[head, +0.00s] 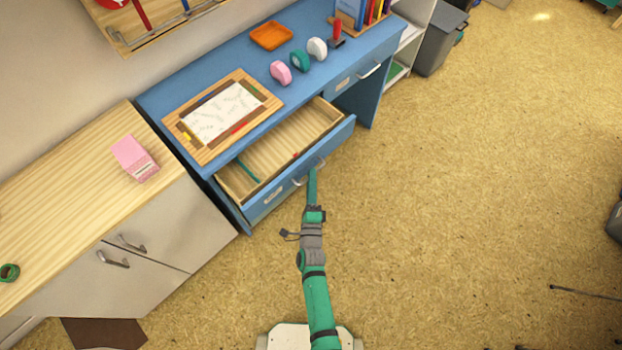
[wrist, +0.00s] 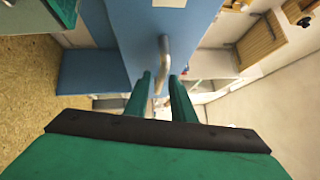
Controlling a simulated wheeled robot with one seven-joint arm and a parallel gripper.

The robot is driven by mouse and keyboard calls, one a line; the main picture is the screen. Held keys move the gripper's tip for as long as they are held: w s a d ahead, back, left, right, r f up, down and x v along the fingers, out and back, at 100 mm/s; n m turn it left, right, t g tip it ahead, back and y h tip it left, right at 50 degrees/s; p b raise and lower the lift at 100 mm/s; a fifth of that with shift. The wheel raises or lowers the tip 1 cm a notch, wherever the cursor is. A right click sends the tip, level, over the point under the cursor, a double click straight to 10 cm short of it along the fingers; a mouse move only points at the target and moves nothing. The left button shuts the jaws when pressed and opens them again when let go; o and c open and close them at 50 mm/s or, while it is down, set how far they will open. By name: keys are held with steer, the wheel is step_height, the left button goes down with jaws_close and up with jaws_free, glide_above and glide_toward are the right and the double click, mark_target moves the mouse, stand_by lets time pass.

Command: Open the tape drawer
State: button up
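A wide blue-fronted drawer (head: 335,141) with a pale wooden inside stands pulled out from the blue desk (head: 205,87). Its label (head: 273,195) is too small to read. A thin green item (head: 248,171) and a small red item (head: 295,155) show in it. My gripper (head: 311,172) is at the drawer's metal handle (head: 299,181). In the wrist view, the fingers of my gripper (wrist: 161,82) stand apart on either side of the handle (wrist: 164,50), with narrow gaps showing. A second desk drawer (head: 342,84) at the right is shut.
Pink, teal and white tape dispensers (head: 300,60), an orange tray (head: 271,35) and a wooden board with paper (head: 190,135) are on the desk. A low cabinet (head: 165,220) stands left of it. A grey bin (head: 437,50) is beyond it.

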steer(key=shift+d, duration=0.1)
steer(key=s+f, duration=0.1)
steer(key=s, duration=0.9)
steer(key=shift+s+d+f, duration=0.15)
steer(key=shift+s+f, duration=0.05)
steer(key=shift+s, duration=0.2)
steer(key=s+r+n+g, duration=0.2)
steer(key=s+r+n, duration=0.7)
steer(key=s, duration=0.2)
steer(key=s+d+r+n+g, duration=0.1)
steer(key=s+r+n+g, duration=0.1)
steer(key=s+r+n, duration=0.7)
steer(key=s+n, duration=0.1)
steer(key=s, duration=0.2)
steer(key=shift+d+r+h, duration=0.3)
